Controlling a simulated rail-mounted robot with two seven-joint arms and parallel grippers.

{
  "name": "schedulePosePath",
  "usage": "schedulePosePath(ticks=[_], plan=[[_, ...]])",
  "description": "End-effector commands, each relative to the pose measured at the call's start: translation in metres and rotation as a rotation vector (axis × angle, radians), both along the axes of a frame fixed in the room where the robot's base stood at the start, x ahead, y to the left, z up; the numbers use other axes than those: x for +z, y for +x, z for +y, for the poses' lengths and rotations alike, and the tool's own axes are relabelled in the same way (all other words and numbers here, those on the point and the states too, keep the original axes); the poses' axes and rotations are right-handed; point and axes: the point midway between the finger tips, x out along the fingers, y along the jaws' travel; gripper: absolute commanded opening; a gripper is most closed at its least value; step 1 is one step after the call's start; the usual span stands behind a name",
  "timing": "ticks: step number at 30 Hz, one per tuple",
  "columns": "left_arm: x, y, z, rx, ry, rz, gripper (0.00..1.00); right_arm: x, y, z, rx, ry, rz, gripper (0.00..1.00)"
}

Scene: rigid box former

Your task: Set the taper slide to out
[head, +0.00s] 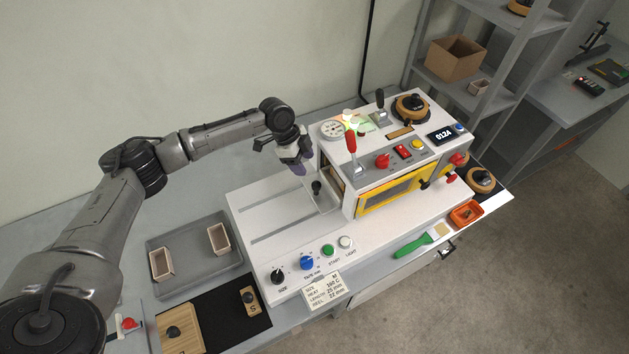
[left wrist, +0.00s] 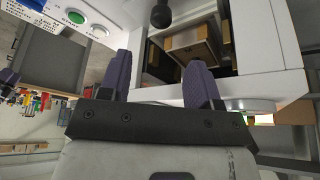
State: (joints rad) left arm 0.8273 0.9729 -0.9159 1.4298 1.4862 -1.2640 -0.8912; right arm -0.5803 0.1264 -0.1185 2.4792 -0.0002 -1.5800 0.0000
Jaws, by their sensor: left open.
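My left gripper (head: 299,168) points down over the white machine deck, just left of the machine's housing. Its two purple fingers (left wrist: 158,75) are apart in the left wrist view, with nothing between them. A black round knob (head: 316,187) stands on a pale plate beside the housing opening, close to the fingertips but apart from them. It also shows in the left wrist view (left wrist: 161,14), beyond the fingers. No label for the taper slide is readable, so I cannot tell whether this knob is its handle. My right gripper is out of view.
The housing (head: 345,205) with a red-handled lever (head: 351,142) rises right of the gripper. Two slots (head: 275,222) run along the open deck. A grey tray (head: 190,285) holds two small boxes.

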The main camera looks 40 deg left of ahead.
Motion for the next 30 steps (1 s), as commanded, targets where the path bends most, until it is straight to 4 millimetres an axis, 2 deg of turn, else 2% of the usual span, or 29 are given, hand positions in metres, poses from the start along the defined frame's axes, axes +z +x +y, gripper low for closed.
schedulePosePath(ticks=[6, 15, 21, 30], plan=[[-0.040, 0.006, -0.016, 0.001, 0.000, 0.004, 0.57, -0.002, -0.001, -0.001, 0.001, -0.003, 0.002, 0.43], [-0.080, 0.012, -0.030, 0.001, 0.001, 0.002, 0.57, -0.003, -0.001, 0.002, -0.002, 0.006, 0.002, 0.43], [-0.092, 0.014, -0.034, 0.002, 0.001, 0.001, 0.57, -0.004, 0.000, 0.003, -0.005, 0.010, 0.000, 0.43], [-0.095, 0.015, -0.036, 0.001, 0.001, 0.001, 0.57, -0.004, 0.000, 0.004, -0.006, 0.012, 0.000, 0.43]])
